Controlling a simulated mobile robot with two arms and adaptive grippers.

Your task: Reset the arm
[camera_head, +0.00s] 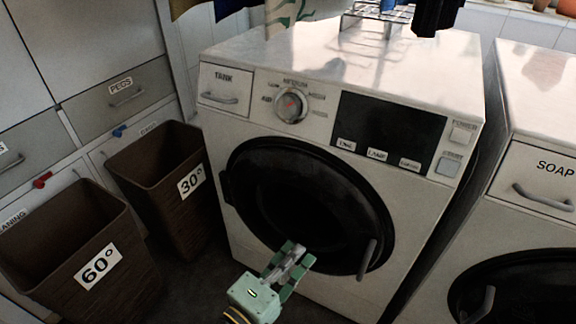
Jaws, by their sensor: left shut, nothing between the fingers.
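My left gripper (295,257) shows at the lower middle of the head view. It is green and grey, shut and empty. It is in front of the lower part of a white washing machine's round black door (300,195). The door looks shut, and its handle (367,260) is to the right of my gripper. I cannot tell whether the fingertips touch the door. My right gripper is not in view.
The white washing machine (225,135) stands in the middle. Brown baskets marked 30° (160,165) and 60° (65,245) stand at the left. A second machine (535,110) with a SOAP drawer is at the right. A wire rack (375,15) is on top.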

